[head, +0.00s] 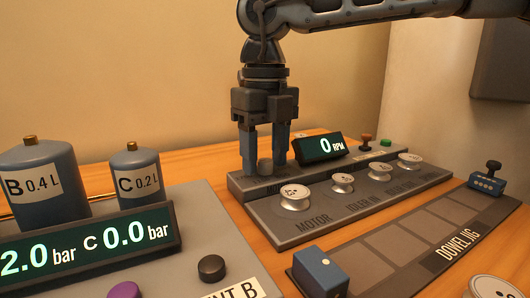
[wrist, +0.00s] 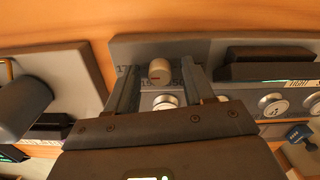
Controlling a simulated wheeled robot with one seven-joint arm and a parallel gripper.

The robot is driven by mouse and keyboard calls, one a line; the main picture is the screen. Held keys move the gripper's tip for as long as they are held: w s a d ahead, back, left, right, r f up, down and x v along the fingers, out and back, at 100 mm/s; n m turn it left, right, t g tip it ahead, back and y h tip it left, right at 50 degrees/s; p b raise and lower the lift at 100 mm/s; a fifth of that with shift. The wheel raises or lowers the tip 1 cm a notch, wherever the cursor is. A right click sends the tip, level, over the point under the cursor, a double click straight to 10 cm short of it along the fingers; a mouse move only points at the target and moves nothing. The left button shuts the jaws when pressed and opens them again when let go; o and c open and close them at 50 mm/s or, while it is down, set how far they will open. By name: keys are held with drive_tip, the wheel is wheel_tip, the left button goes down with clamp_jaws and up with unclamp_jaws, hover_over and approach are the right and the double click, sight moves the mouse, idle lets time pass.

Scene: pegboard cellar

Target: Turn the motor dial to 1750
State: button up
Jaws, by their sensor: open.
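The motor dial (head: 265,168) is a small grey knob on the raised back part of the grey console, its label partly hidden by my gripper. In the wrist view the dial (wrist: 160,70) has a short red mark on its left side, and parts of printed numbers show around it. My gripper (head: 264,162) points down with its two fingers apart, one on each side of the dial. I see no clear contact between fingers and dial. The display (head: 325,147) beside it reads 0 RPM.
Silver pulleys stand along the console's front, the motor pulley (head: 295,197) nearest. An orange-brown knob (head: 366,139) and a green button (head: 386,142) sit behind. The pressure panel (head: 205,225) with two tanks is at left, the dowel jig (head: 375,258) in front.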

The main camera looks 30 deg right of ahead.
sight(266, 160)
wheel_tip(266, 160, up, 8)
drive_tip(key=shift+f+p, duration=0.1)
drive_tip(key=shift+p, duration=0.9)
